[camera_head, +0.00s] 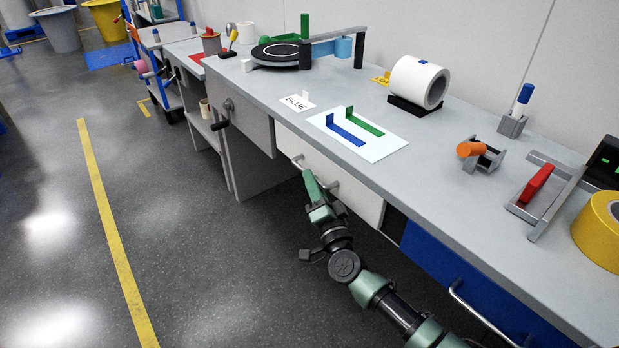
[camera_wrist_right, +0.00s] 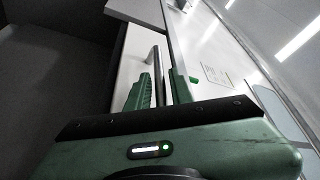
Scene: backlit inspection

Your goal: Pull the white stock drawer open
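The white stock drawer (camera_head: 350,187) sits under the bench top in the head view, its front looking close to flush with the bench. Its metal bar handle (camera_head: 328,182) is partly covered by my right gripper (camera_head: 310,182). In the right wrist view the white front (camera_wrist_right: 134,50) and the upright-looking handle bar (camera_wrist_right: 156,66) lie ahead of my green fingers. My right gripper (camera_wrist_right: 163,88) looks open, with the bar in the space between the fingers; I cannot see firm contact. My left gripper is not in view.
A grey drawer (camera_head: 237,112) with a dark handle is on the left, and a blue drawer (camera_head: 465,285) on the right. The bench top (camera_head: 440,140) holds a white roll (camera_head: 415,80) and a red-handled clamp (camera_head: 536,183). The floor (camera_head: 210,270) in front is clear.

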